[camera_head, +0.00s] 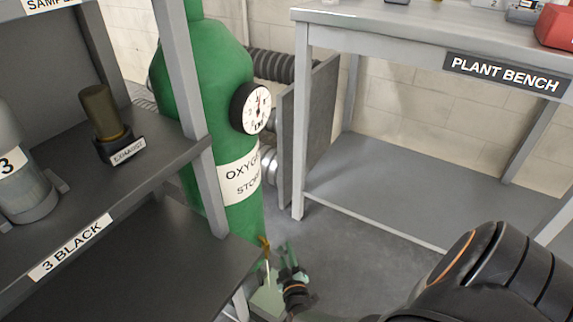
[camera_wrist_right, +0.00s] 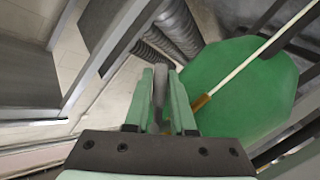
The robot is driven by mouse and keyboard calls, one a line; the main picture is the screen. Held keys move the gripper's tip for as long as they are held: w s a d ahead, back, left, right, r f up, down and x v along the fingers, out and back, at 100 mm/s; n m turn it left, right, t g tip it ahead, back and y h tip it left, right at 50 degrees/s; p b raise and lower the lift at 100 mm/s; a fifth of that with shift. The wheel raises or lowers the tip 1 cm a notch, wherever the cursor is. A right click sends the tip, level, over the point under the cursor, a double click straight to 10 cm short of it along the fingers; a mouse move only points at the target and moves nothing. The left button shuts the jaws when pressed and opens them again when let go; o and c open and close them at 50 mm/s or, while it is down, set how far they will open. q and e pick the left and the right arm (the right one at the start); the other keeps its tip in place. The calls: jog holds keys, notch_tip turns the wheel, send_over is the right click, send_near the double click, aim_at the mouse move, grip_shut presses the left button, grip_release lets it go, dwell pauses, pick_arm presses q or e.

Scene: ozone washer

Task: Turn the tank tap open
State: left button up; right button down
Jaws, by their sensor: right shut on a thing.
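The green oxygen tank (camera_head: 228,120) stands upright beside the shelf, with a round dial and an "OXYGEN STORE" label. The tank tap (camera_head: 265,246) is a small brass piece low at the tank's front; in the right wrist view its brass part (camera_wrist_right: 201,102) shows beside a finger, against the green tank (camera_wrist_right: 245,85). My right gripper (camera_head: 277,258) is at the tap. In the right wrist view its pale green fingers (camera_wrist_right: 161,85) close around a grey piece, the tap's handle, partly hidden by them. My left gripper is out of view.
A grey shelf (camera_head: 150,185) with an "EXHAUST" fitting (camera_head: 103,120) stands close on the left. The plant bench (camera_head: 400,28) is at the upper right. Ribbed ducts (camera_head: 285,66) run behind the tank. The floor (camera_head: 350,250) between shelf and bench is clear.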

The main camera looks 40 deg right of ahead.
pick_arm(q)
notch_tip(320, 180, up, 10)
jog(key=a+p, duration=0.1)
jog(key=p, duration=0.7)
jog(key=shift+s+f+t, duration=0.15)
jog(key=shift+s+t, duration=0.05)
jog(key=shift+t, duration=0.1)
pick_arm(e)
jog(key=shift+s+a+f+m+g+y, duration=0.15)
jog(key=shift+a+f+m+g+y, duration=0.1)
jog(key=shift+a+m+g+y, duration=0.45)
jog(key=shift+s+a+f+m+g+y, duration=0.3)
jog(key=shift+m+g+y, duration=0.5)
jog(key=shift+y, duration=0.45)
jog(key=shift+s+a+f+m+g+y, duration=0.1)
jog(key=shift+a+f+m+g+y, duration=0.1)
jog(key=shift+a+m+g+y, duration=0.65)
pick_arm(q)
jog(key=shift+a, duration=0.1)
pick_arm(e)
jog(key=shift+d+t, duration=0.15)
jog(key=shift+t, duration=0.1)
jog(key=c, duration=0.8)
grip_release()
jog(key=shift+o, duration=0.2)
